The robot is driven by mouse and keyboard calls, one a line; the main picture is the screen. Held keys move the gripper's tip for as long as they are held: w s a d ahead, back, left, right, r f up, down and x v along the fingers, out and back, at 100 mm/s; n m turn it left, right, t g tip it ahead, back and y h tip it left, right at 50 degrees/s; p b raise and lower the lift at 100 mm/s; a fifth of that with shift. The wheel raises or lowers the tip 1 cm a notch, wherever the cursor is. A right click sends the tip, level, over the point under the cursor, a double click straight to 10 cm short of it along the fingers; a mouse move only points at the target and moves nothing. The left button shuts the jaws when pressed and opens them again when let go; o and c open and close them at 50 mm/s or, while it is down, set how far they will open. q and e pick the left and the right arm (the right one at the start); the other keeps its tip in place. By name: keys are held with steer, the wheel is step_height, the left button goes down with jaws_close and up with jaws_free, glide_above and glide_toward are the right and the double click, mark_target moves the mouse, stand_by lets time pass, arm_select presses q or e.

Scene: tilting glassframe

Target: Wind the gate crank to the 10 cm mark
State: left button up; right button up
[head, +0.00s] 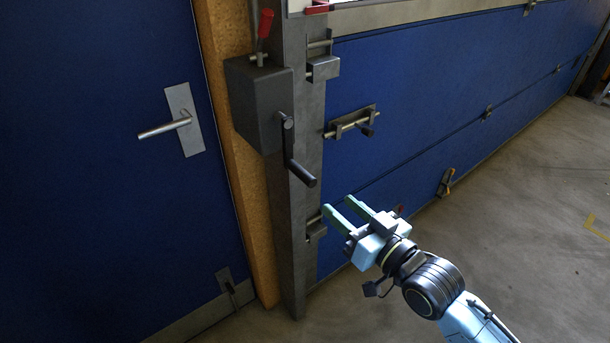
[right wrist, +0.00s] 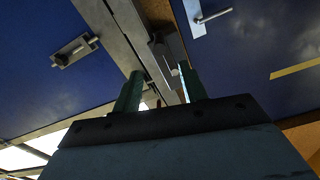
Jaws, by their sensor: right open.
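The gate crank (head: 294,150) is a dark arm with a black handle (head: 302,173) at its lower end, hanging down and to the right from the side of a grey box (head: 256,105) on the steel post. The blue gate (head: 430,100) is to the right of the post. My right gripper (head: 337,208) is open and empty, below and to the right of the crank handle and apart from it. In the right wrist view its two fingers (right wrist: 160,88) are spread, with the post and box beyond them. My left gripper is not in view. I cannot make out a 10 cm mark.
A sliding bolt (head: 350,123) sits on the gate, and latch brackets (head: 322,69) are on the post. A blue door with a metal handle (head: 165,128) is at left. The floor (head: 500,200) at right is clear.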

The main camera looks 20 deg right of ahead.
glide_toward(290, 163)
steer(key=x, duration=0.5)
steer(key=shift+w+d+f, duration=0.2)
steer(key=shift+w+f, duration=0.15)
steer(key=shift+f, duration=0.05)
steer(key=shift+c, duration=0.4)
jaws_close()
